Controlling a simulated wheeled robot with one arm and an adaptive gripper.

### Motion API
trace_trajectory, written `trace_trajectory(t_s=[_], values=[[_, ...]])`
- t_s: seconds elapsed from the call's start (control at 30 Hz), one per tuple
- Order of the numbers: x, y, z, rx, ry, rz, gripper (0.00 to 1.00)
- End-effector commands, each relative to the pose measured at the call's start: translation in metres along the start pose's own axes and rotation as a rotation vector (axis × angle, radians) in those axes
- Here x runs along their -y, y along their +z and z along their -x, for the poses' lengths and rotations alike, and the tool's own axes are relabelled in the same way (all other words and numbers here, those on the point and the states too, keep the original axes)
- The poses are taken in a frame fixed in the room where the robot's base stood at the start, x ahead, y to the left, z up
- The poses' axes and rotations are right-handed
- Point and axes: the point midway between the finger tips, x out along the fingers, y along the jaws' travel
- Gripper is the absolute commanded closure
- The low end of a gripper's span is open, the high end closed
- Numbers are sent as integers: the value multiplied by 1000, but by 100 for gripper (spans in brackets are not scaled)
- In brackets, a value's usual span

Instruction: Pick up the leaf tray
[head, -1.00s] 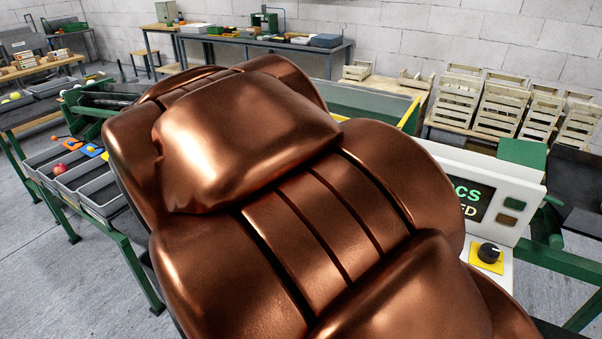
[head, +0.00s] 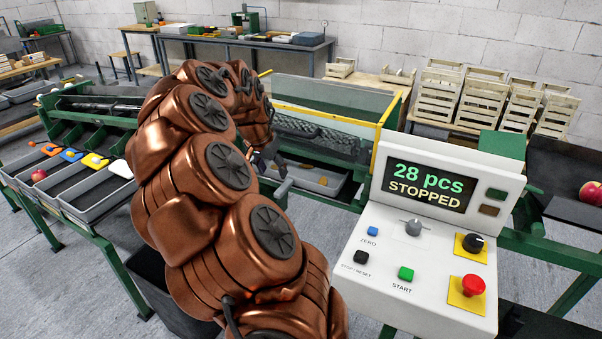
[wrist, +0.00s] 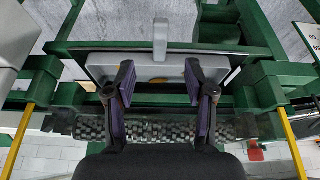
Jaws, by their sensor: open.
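The leaf tray, a shallow grey tray (head: 326,190), sits low under the sorting machine in the head view, with a few yellowish bits in it. It also shows in the wrist view as a pale grey tray (wrist: 150,66) with a handle (wrist: 160,38) standing out at the middle of its near side. My gripper (wrist: 160,72) is open, its two purple-padded fingers on either side of the tray's middle in the picture. I see nothing between the pads, and cannot tell the height gap. In the head view my copper arm largely hides the gripper (head: 278,168).
Green machine beams (wrist: 45,85) flank the gripper closely. A control box (head: 430,230) reading "28 pcs STOPPED" stands at right. Grey fruit bins (head: 95,190) line the left. Wooden crates (head: 460,100) stand behind.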

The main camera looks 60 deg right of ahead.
Motion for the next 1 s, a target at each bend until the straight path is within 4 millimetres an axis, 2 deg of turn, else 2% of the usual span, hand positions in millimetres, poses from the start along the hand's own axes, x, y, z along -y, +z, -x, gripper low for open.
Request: trace_trajectory(t_s=[0.1, 0.3, 0.67, 1.0], values=[[-6, -19, -18, -9, 7, -45, 46], [-8, -31, -32, -16, 8, -72, 46], [-6, -30, -63, -15, 9, -73, 46], [-2, -27, -104, -13, 9, -73, 46]])
